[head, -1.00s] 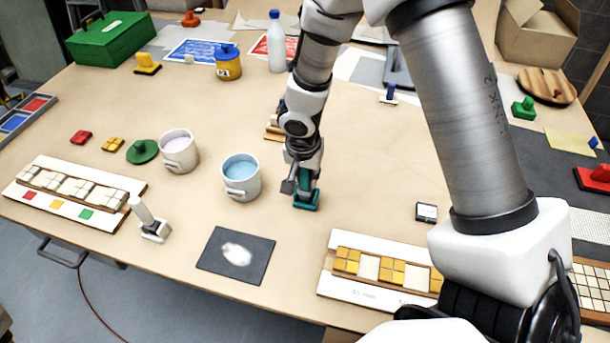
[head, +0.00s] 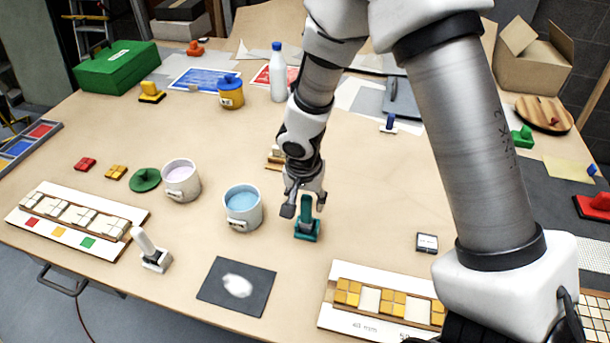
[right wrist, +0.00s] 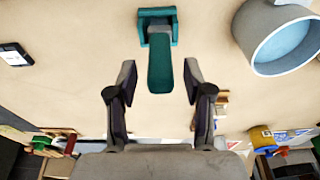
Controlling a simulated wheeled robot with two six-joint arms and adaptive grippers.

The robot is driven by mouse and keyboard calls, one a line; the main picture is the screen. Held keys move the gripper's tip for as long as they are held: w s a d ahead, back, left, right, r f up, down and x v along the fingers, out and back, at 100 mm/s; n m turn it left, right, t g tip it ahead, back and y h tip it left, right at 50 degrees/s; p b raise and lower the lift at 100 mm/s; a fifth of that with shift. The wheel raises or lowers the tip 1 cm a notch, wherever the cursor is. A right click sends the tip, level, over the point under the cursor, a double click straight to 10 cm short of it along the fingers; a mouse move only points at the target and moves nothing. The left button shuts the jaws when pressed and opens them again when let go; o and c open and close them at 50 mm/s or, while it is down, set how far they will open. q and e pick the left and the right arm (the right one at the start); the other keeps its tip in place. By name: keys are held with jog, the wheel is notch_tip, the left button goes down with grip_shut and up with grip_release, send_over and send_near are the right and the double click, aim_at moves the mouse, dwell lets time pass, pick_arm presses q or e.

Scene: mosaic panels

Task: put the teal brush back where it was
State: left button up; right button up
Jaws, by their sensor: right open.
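The teal brush (head: 307,220) stands upright on the bare table, just right of the mug of blue liquid (head: 242,207). My right gripper (head: 305,198) is open just above and behind its handle. In the right wrist view the teal brush (right wrist: 159,60) has its handle pointing toward the space between the two open fingers (right wrist: 158,85), with a gap on both sides. Nothing is held. My left gripper does not show in any view.
A dark tile with a white smear (head: 237,286) lies in front. A mosaic panel (head: 385,305) is at front right and another panel (head: 75,218) at left. A white brush (head: 150,249) stands near the front edge. A small black-and-white box (head: 427,243) lies right.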

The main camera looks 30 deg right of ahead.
notch_tip(320, 180, up, 9)
jog(key=s+a, duration=0.1)
jog(key=shift+p, duration=0.4)
